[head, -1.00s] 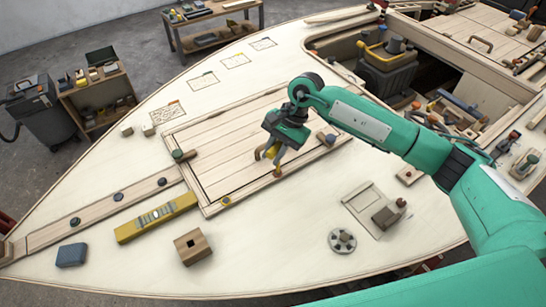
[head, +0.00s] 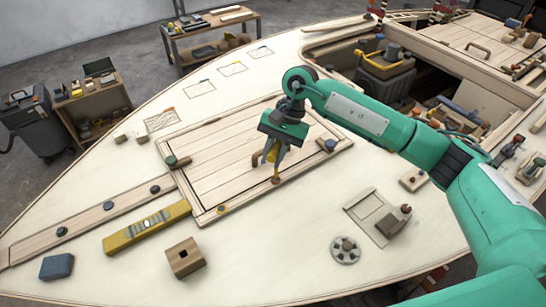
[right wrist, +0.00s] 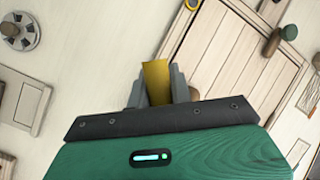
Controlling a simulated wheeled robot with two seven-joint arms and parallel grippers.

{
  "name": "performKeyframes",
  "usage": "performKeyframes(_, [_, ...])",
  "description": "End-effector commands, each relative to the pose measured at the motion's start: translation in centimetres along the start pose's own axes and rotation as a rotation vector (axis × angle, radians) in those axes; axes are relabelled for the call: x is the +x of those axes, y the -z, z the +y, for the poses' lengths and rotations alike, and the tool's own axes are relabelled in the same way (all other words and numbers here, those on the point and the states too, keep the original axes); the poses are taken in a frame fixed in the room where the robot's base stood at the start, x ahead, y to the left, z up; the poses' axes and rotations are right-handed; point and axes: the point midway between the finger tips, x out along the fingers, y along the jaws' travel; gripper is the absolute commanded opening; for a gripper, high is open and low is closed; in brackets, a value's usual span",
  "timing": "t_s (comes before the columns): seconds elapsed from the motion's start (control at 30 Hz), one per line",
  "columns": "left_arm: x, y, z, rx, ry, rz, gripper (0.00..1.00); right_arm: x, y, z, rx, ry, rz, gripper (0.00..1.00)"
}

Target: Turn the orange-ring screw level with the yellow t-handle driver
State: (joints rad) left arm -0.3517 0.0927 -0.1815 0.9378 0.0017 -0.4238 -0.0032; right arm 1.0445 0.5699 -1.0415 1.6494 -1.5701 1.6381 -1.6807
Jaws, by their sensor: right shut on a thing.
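My right gripper (head: 272,157) is shut on the yellow t-handle driver (head: 275,153) above the front edge of the hatch panel. The driver points down, and its lower end is over or at a small reddish-orange spot (head: 276,181) on the hatch frame, which looks like the orange-ring screw. I cannot tell whether the tip touches it. In the right wrist view the yellow handle (right wrist: 157,82) shows between the grey fingers; the shaft and tip are hidden. A yellow-ringed screw (head: 222,208) sits at the frame's near corner. My left gripper is not in view.
A yellow level (head: 147,227), a wooden block with a hole (head: 185,258) and a dark blue block (head: 56,267) lie on the deck at left. A grey disc (head: 345,250) lies at right. A green-ended peg (head: 175,162) and a blue-grey one (head: 328,145) sit on the hatch edges.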

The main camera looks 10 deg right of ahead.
Motion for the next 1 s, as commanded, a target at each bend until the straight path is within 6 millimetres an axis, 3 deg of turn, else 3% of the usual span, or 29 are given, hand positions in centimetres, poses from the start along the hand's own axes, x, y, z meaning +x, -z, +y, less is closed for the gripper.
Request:
performKeyframes(0.17, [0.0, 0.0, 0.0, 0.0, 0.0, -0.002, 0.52, 0.0, 0.0, 0.0, 0.0, 0.001, 0.0, 0.0])
performKeyframes(0.5, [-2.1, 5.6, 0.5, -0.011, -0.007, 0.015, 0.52, 0.2, 0.5, -0.2, 0.299, 0.131, 0.074, 0.0])
performKeyframes(1.0, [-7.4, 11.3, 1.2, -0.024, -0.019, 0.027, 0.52, 0.0, 1.1, -0.8, 0.748, 0.326, 0.185, 0.0])
